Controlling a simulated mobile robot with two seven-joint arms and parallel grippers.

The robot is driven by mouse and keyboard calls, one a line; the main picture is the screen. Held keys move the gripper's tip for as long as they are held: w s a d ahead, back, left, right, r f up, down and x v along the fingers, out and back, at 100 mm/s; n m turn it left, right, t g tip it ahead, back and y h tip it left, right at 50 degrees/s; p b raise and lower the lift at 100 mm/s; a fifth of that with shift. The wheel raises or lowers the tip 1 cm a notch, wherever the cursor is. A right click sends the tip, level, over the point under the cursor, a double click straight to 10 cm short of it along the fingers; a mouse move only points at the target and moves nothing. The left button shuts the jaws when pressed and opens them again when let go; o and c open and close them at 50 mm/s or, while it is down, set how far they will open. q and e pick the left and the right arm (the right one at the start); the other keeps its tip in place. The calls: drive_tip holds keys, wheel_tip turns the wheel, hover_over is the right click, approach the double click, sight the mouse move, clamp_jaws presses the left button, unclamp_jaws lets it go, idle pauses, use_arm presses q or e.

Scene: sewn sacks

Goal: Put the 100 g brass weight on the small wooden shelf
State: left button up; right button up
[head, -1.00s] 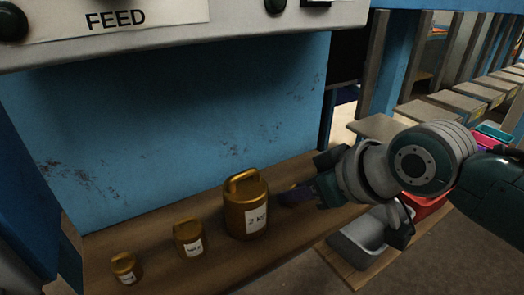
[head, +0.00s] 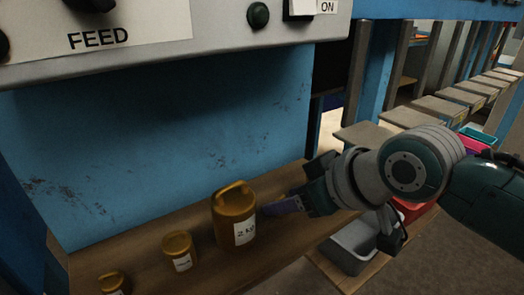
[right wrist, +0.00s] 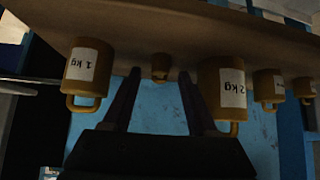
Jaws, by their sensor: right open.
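My right gripper (head: 283,206) is open and empty, just right of the large brass weight marked 2 kg (head: 234,215). In the right wrist view, which is upside down, a very small brass weight (right wrist: 160,67) shows between the open fingers, apart from them; its label is unreadable. The 1 kg weight (right wrist: 84,72) and the 2 kg weight (right wrist: 231,88) stand on either side. A middle-sized brass weight (head: 179,251) and a smaller one (head: 112,284) stand further left, labels unclear. I cannot tell which is the small wooden shelf. My left gripper is not in view.
The weights stand on a wooden ledge (head: 207,277) against a blue metal panel (head: 150,140). A grey control box marked FEED (head: 180,45) overhangs it. Right and lower are a grey bin (head: 350,252) and a red bin (head: 411,210). Grey slabs line the back right.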

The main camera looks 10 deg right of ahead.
drive_tip(key=p+v, duration=0.3)
drive_tip(key=v, duration=0.8)
drive_tip(key=s+f+m+g+h, duration=0.1)
drive_tip(key=s+g+h, duration=0.1)
drive_tip(key=s, duration=0.7)
drive_tip(key=s+d+f+m+g+h, duration=0.1)
drive_tip(key=s+f+m+g, duration=0.1)
drive_tip(key=s, duration=0.8)
drive_tip(key=shift+d+h, duration=0.3)
drive_tip(key=shift+h, duration=0.1)
drive_tip(key=shift+s, duration=0.1)
